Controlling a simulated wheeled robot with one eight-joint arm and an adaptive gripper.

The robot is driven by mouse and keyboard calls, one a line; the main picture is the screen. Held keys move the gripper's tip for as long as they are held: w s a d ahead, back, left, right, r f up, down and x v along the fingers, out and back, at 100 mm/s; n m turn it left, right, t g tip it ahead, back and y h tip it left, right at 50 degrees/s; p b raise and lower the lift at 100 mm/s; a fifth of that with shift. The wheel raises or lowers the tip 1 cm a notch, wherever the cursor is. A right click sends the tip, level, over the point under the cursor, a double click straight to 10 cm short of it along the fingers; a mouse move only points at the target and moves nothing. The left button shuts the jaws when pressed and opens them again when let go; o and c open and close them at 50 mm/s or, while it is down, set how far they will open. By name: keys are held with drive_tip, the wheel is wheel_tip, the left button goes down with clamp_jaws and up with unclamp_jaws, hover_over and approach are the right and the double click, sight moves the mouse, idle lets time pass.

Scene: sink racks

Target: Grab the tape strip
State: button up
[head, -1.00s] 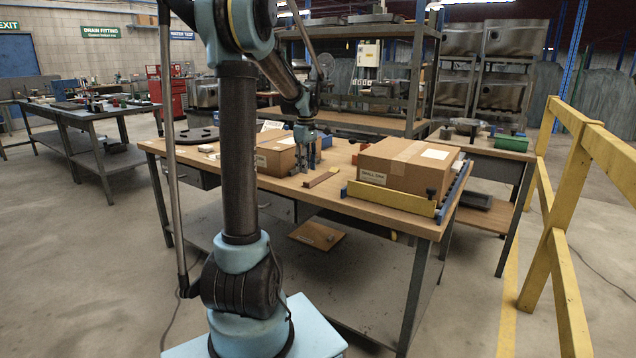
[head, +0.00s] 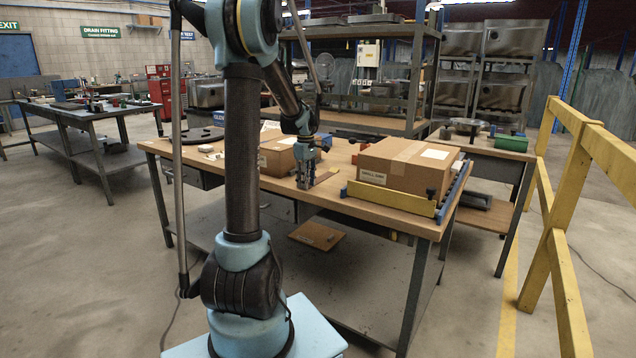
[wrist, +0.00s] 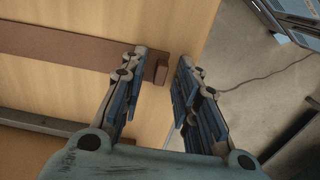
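A flat brown strip, which looks like the tape strip (head: 325,176), lies on the wooden worktable near its front edge. In the wrist view the strip (wrist: 65,48) runs in from the left, with a small raised block (wrist: 162,70) at its end. My gripper (head: 306,186) is low at the strip's near end and partly hides it. In the wrist view my gripper (wrist: 164,68) is open, with one finger across the strip and the end block between the fingertips. I cannot tell whether the fingers touch it.
A large cardboard box (head: 405,163) stands to the right behind a yellow rail (head: 390,199). A smaller box (head: 277,158) stands behind and left of my gripper. The worktable's (head: 345,205) front edge is close. A yellow barrier (head: 565,160) stands on the right.

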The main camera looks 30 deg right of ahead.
clamp_jaws()
drive_tip(key=shift+r, duration=0.1)
